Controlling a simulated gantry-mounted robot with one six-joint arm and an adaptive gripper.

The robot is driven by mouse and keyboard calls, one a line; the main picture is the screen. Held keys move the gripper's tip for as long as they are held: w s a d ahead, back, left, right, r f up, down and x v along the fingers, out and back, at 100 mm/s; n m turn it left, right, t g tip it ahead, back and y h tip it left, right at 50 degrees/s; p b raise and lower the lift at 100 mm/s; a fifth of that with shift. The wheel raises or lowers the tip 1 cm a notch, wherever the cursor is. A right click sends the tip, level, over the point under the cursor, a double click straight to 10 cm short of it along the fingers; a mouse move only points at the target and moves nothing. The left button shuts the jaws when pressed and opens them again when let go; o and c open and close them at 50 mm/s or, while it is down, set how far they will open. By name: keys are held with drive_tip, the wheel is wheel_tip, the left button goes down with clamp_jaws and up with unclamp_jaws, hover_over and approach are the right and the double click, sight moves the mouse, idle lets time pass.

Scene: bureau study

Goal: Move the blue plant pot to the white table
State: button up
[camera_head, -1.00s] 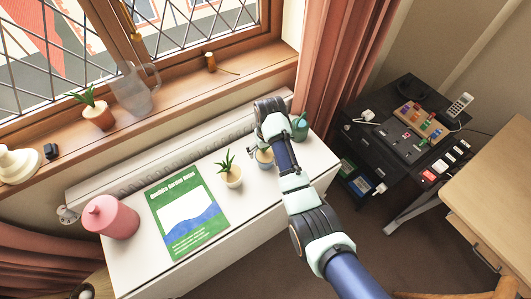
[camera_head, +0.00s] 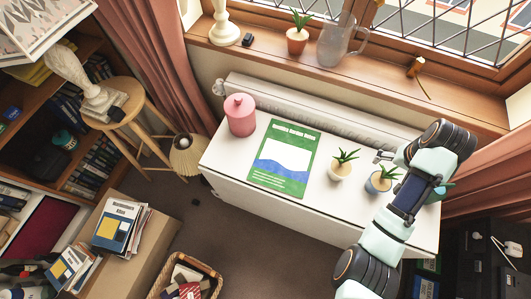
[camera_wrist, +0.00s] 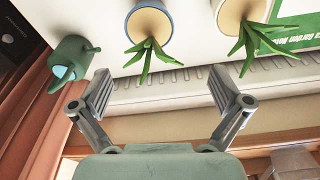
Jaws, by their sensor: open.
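The blue plant pot (camera_head: 373,186), holding a small green succulent, stands upright on the white table (camera_head: 232,160) below the window. In the wrist view the blue-rimmed pot (camera_wrist: 152,24) is at the top centre, its leaves pointing toward the jaws. My gripper (camera_head: 384,156) is beside the pot on its window side, above the table. In the wrist view my gripper (camera_wrist: 160,90) is open, with nothing between its fingers, and apart from the pot. My arm partly covers the table's right end.
A cream pot (camera_head: 339,173) with a similar plant stands close left of the blue pot. A teal vessel (camera_wrist: 72,62) stands on its other side. A green book (camera_head: 280,178) and pink jar (camera_head: 240,116) occupy the table's left part. A radiator (camera_head: 300,110) runs behind.

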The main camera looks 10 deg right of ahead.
drive_tip(key=w+a+r+n+t+h, duration=0.1)
drive_tip(key=w+a+n+t, duration=0.1)
drive_tip(key=w+a, duration=0.35)
drive_tip(key=w+a+r+n+t, duration=0.1)
drive_tip(key=w+a, duration=0.2)
drive_tip(key=a, duration=0.5)
drive_tip(key=s+a+r+n+t, duration=0.1)
drive_tip(key=a+r+n+t, duration=0.1)
drive_tip(key=a, duration=0.7)
drive_tip(key=s+a+r+n+t+y, duration=0.1)
drive_tip(key=a+r+n+t, duration=0.1)
drive_tip(key=a+r, duration=0.4)
drive_tip(key=s+a+r+n+t+y, duration=0.1)
drive_tip(key=a+r+t, duration=0.3)
drive_tip(key=a, duration=0.9)
drive_tip(key=shift+s+a+r+n+t, duration=0.15)
drive_tip(key=shift+s+a+n+t, duration=0.15)
drive_tip(key=shift+a+n, duration=0.1)
drive_tip(key=shift+d, duration=0.1)
